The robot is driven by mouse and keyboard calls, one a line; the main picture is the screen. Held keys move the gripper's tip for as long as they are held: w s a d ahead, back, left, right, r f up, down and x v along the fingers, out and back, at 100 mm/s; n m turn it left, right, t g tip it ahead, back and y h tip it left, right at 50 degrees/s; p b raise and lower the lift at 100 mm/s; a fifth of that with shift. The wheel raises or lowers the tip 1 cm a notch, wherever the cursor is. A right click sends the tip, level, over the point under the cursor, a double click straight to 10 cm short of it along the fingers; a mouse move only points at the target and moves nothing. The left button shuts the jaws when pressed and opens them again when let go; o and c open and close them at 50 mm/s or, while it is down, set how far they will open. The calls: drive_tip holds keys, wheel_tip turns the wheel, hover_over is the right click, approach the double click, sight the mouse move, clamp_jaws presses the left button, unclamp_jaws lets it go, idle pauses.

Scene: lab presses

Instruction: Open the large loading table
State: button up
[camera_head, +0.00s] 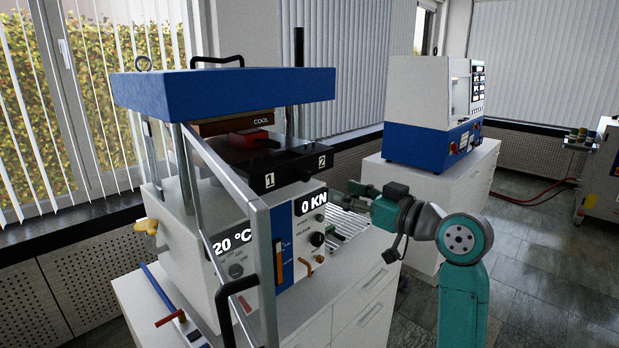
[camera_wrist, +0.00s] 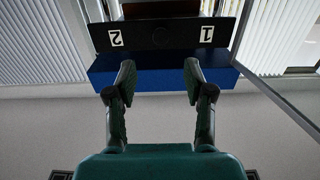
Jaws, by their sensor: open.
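The large loading table (camera_head: 285,166) is a black slab in the big press, with white labels 1 and 2 on its front face. The wrist view shows this face (camera_wrist: 182,35) upside down, with a dark round knob (camera_wrist: 160,37) midway between the labels. My gripper (camera_head: 350,194) is to the right of the press, a little lower than the table. In the wrist view my gripper (camera_wrist: 160,77) is open and empty, its fingers pointing toward the face with the knob between their lines. The fingertips look apart from the knob.
The big press has a blue top (camera_head: 225,88) and a display panel (camera_head: 303,235). A silver-framed guard door (camera_head: 268,270) with a black handle stands out from its left front. A second blue-and-white machine (camera_head: 425,110) stands behind my arm. The floor on the right (camera_head: 550,260) is clear.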

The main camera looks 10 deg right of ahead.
sight(307, 176)
drive_tip(key=x, duration=1.1)
drive_tip(key=shift+r, duration=0.25)
drive_tip(key=shift+s+d, duration=0.1)
clamp_jaws()
